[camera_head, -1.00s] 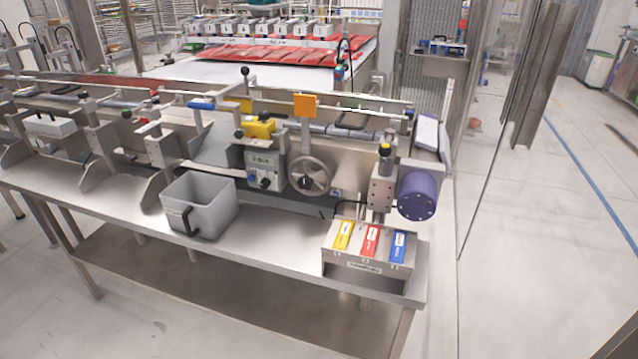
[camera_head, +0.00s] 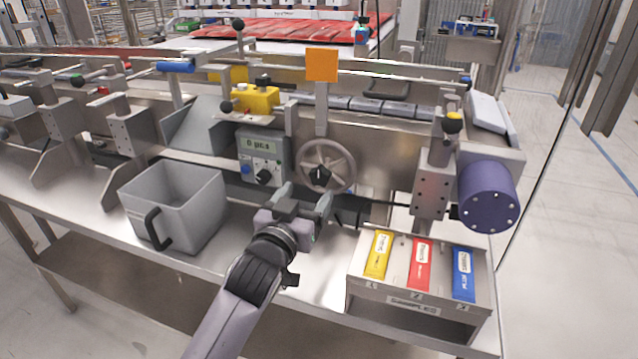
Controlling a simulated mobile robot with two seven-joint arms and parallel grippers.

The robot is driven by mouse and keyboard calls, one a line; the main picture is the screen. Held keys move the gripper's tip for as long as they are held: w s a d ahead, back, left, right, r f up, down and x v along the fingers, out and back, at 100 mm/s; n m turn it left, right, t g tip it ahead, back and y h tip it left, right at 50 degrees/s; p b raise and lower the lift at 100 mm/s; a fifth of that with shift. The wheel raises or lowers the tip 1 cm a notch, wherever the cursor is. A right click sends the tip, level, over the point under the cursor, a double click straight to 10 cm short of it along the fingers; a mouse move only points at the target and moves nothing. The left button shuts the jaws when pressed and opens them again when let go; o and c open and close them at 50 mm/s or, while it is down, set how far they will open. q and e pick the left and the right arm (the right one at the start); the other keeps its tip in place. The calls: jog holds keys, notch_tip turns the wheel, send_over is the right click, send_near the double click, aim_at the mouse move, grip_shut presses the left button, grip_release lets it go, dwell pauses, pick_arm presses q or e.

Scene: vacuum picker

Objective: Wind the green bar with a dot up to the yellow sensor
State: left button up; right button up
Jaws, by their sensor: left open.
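The yellow sensor (camera_head: 258,98) sits on the machine left of the upright post with the orange plate (camera_head: 321,65). A grey handwheel (camera_head: 326,167) with a dark hub is below that plate. I cannot make out a green bar with a dot. My left gripper (camera_head: 304,196) reaches in from below and is open and empty. Its fingers point at the machine, just below and in front of the handwheel, whose lower edge is close to them. I cannot tell whether they touch. My right gripper is not in view.
A grey control box (camera_head: 262,158) with a display and knobs is left of the handwheel. A grey bin (camera_head: 172,208) stands left on the steel bench. A samples box (camera_head: 392,290) with yellow, red and blue packs stands right. A purple motor (camera_head: 488,195) juts out behind it.

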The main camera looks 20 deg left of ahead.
aim_at(319, 177)
pick_arm(q)
jog(key=shift+w+d+b, duration=0.1)
jog(key=shift+w+b, duration=0.3)
jog(key=shift+w, duration=2.6)
jog(key=c, duration=1.1)
